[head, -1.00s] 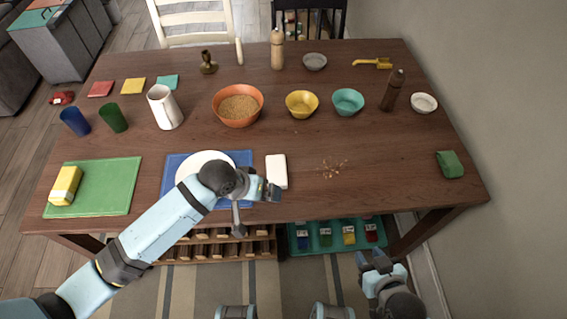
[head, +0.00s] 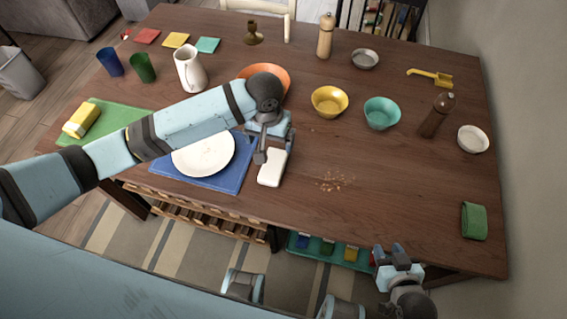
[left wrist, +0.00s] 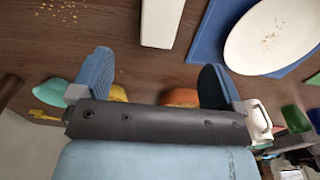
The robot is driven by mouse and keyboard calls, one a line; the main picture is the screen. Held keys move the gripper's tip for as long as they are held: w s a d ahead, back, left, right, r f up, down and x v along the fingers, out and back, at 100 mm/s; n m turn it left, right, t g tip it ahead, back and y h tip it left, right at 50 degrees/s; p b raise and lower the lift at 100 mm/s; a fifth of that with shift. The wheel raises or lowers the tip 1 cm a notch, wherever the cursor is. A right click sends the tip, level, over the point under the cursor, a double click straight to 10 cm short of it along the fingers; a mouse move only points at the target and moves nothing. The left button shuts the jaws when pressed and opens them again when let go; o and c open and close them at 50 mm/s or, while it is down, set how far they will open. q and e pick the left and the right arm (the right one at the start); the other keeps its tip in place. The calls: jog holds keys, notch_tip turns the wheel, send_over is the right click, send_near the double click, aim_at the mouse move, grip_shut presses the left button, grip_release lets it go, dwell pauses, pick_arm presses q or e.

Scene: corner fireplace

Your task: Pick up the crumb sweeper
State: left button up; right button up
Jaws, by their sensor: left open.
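A white, rounded oblong block (head: 271,168), which I take to be the crumb sweeper, lies on the wooden table just right of the blue mat. It also shows in the left wrist view at the top (left wrist: 160,22). My left gripper (head: 276,143) hangs over the block's far end. Its blue fingers (left wrist: 156,68) are apart, with nothing between them in the wrist view; I cannot tell its exact height. Scattered crumbs (head: 332,181) lie right of the block. My right gripper (head: 389,251) is at the table's front edge, open and empty.
A white plate (head: 203,155) lies on the blue mat (head: 228,183). An orange bowl (head: 279,76), partly hidden by my arm, and yellow (head: 329,100) and teal (head: 381,112) bowls stand behind. A yellow-handled tool (head: 430,76) lies far right. The table's right front is mostly clear.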

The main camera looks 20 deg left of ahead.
pick_arm(q)
send_over(272, 166)
jog(key=f, duration=0.7)
jog(key=shift+w+a+f+b, duration=0.1)
jog(key=shift+w+f+b, duration=0.1)
jog(key=shift+f+b, duration=0.1)
jog(key=shift+s+f, duration=0.2)
jog(key=shift+f, duration=2.75)
jog(key=c, duration=1)
jog(key=shift+c, duration=0.2)
jog(key=shift+r, duration=0.1)
notch_tip(272, 166, up, 20)
jog(key=p, duration=0.1)
jog(key=shift+d, duration=0.2)
